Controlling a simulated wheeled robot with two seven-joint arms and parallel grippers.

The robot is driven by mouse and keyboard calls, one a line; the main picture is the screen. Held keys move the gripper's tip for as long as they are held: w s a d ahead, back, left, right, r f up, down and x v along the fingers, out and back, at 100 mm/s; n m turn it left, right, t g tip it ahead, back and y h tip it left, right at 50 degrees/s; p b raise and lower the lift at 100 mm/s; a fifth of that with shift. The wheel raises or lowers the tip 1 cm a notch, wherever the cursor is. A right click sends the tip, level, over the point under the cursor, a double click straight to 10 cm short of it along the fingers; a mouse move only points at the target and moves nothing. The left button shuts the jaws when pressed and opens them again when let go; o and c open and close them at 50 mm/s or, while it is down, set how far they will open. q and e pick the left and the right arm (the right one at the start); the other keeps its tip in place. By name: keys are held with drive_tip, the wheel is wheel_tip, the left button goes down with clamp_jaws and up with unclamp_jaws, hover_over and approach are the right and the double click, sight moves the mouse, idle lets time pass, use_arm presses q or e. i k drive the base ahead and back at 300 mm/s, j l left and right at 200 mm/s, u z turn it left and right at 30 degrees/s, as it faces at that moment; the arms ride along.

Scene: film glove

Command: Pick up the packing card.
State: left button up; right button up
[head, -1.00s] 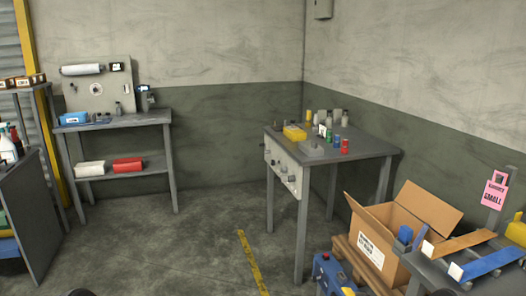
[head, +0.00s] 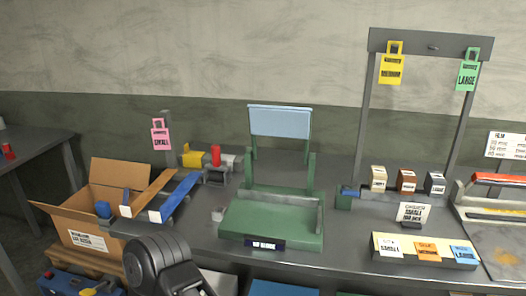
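No card here can be read clearly as the packing card. A small white printed card (head: 411,213) stands upright on the bench right of the green press, and its text is only partly legible. Hanging cards also show: a pink SMALL card (head: 160,135) on a post at left, a yellow MEDIUM card (head: 391,70) and a green LARGE card (head: 467,75) on the grey frame. A dark rounded link of my arm shows at the bottom left. Neither gripper is in view.
A green press (head: 270,222) stands mid-bench. A tray of white, orange and blue cards (head: 427,264) lies at the front right. Small labelled boxes (head: 407,181) stand behind the white card. An open carton (head: 60,215) and blue toolbox (head: 75,284) are at left.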

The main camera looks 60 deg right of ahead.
sight(410, 216)
drive_tip(key=z, duration=3.15)
drive_tip(key=i+l+z, duration=0.15)
drive_tip(key=l, duration=0.2)
drive_tip(key=l+z, duration=0.1)
drive_tip(key=l, duration=0.25)
drive_tip(key=i+l+z, duration=0.15)
drive_tip(key=l, duration=0.2)
drive_tip(key=i+l+z, duration=0.1)
drive_tip(key=i+l, duration=0.1)
drive_tip(key=l, duration=0.1)
